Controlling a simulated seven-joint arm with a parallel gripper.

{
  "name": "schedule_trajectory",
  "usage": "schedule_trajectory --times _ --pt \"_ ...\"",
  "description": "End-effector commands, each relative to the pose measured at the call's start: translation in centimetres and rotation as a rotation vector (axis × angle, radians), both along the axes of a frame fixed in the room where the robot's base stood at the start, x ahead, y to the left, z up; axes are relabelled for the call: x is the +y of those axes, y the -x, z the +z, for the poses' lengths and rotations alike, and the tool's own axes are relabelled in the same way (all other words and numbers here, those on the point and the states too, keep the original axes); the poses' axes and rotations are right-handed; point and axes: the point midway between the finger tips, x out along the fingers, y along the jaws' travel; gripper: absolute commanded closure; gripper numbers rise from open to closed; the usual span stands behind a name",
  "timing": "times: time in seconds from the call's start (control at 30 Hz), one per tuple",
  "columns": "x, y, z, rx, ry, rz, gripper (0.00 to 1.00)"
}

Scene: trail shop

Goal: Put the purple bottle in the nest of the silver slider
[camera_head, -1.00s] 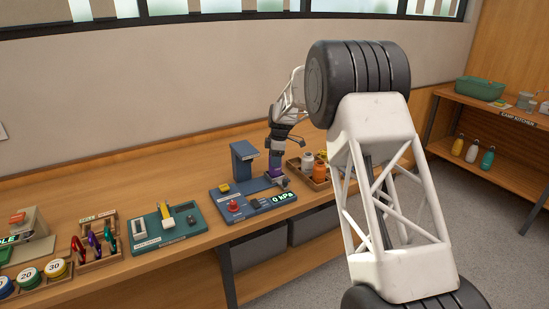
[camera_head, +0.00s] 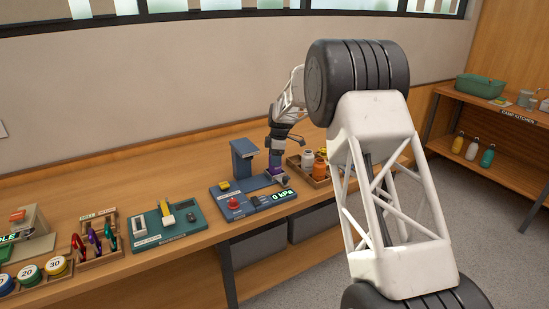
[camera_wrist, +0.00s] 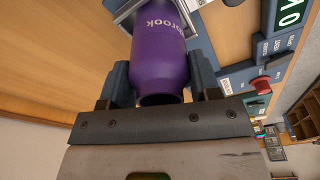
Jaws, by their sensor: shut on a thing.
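My gripper (camera_head: 276,158) is shut on the purple bottle (camera_wrist: 160,50), with one finger on each side of it in the wrist view. The bottle is upright over the back right of the blue pump station, and only a small purple part (camera_head: 275,171) shows below the fingers in the head view. The silver slider (camera_wrist: 128,12) shows as metal edges around the bottle's far end in the wrist view. The bottle's base is hidden, so I cannot tell whether it is seated in the nest.
The blue station has a tall post (camera_head: 243,160), a red knob (camera_head: 233,203) and a display reading 0 kPa (camera_head: 281,196). A wooden tray (camera_head: 315,178) with several bottles stands close to its right. A green station (camera_head: 165,226) stands to the left.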

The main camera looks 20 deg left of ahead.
Motion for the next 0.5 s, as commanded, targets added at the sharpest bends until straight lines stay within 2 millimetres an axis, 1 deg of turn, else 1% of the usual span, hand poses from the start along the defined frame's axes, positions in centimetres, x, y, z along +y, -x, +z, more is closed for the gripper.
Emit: schedule_trajectory --times 0.37,0.4,0.47,0.5 --pt "0.00 0.00 -0.04 0.000 0.000 0.000 0.72" --pt "0.01 0.00 -0.04 0.000 0.000 0.000 0.37" --pt "0.01 0.00 -0.04 0.000 0.000 0.000 0.28" --pt "0.01 0.00 -0.05 0.000 0.000 0.000 0.22"
